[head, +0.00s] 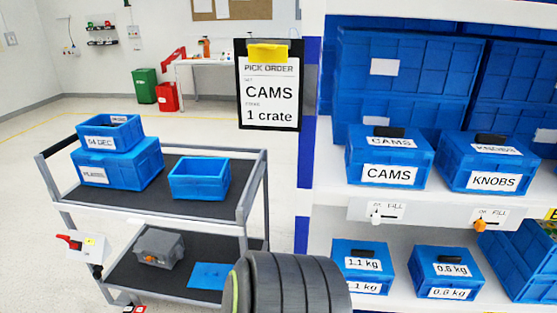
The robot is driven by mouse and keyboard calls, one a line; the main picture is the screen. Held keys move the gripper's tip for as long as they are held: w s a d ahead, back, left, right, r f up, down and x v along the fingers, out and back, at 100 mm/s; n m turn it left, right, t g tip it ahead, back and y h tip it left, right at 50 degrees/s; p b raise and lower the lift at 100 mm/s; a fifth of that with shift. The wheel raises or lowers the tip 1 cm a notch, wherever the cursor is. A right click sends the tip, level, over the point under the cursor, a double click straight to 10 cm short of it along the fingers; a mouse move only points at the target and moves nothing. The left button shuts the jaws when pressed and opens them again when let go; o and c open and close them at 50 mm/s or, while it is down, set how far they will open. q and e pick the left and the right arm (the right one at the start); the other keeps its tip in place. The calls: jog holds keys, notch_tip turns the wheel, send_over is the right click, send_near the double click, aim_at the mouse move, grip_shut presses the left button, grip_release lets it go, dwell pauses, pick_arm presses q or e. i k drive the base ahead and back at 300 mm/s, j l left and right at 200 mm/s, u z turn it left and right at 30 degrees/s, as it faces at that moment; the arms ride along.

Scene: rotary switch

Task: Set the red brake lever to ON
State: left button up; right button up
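The red brake lever (69,241) is on a pale plate (88,252) at the near left corner of the grey cart (150,216). Its red handle points to the left and slightly up, from a dark pivot. A small yellow label (90,242) is on the plate to the right of the lever. The lettering there is too small to read, so I cannot tell which setting the lever is at. Neither of my grippers shows in the head view.
The cart holds blue crates (121,166) above and a grey box (158,248) below. A shelf rack with labelled crates (388,160) and small switches (388,212) stands to the right. A pick order board (269,88) hangs between. Open floor (30,130) lies left of the cart.

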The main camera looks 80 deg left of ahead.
aim_at(67, 238)
jog(key=u, duration=4.3)
